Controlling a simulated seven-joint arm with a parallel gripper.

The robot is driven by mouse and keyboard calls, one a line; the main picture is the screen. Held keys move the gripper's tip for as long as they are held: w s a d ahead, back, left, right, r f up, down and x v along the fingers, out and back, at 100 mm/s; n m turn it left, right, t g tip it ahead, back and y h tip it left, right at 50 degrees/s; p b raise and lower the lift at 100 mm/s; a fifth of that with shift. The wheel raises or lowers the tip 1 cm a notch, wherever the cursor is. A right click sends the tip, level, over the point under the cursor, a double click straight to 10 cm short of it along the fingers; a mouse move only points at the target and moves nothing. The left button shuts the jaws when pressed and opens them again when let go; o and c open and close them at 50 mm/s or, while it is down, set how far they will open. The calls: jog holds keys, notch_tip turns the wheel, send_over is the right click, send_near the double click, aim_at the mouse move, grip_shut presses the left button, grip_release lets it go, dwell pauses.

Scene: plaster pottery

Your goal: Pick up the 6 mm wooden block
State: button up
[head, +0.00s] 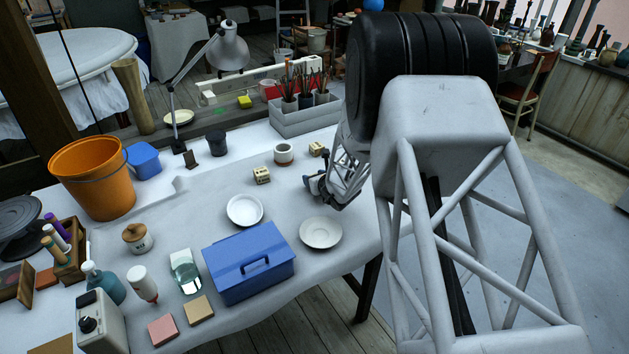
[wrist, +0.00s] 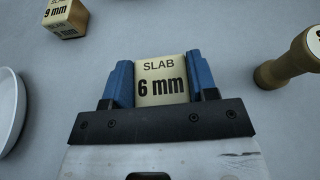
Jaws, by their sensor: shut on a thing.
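The 6 mm block (wrist: 161,68) is a pale cube marked "SLAB 6 mm" in the wrist view. It sits between the two blue fingers of my gripper (wrist: 161,90), which are shut on its sides. In the head view my gripper (head: 317,186) is low over the right part of the table, beyond the white saucer (head: 321,232). The block in its jaws cannot be made out there. I cannot tell whether the block touches the table.
A 9 mm block (wrist: 66,17) lies upper left of the jaws, a wooden turned piece (wrist: 288,64) right. In the head view, two lettered blocks (head: 262,175) (head: 317,149) flank a small pot (head: 284,154). A blue toolbox (head: 248,263) stands at the front.

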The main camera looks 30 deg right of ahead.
jog(key=shift+r, duration=0.35)
notch_tip(320, 180, up, 2)
jog(key=shift+r, duration=0.1)
jog(key=s+a, duration=0.2)
jog(key=s, duration=0.3)
jog(key=s+a+r, duration=0.1)
jog(key=s+a, duration=0.1)
jog(key=s, duration=0.3)
jog(key=s+a, duration=0.2)
jog(key=s, duration=0.2)
jog(key=shift+s+r, duration=0.25)
jog(key=shift+s, duration=0.15)
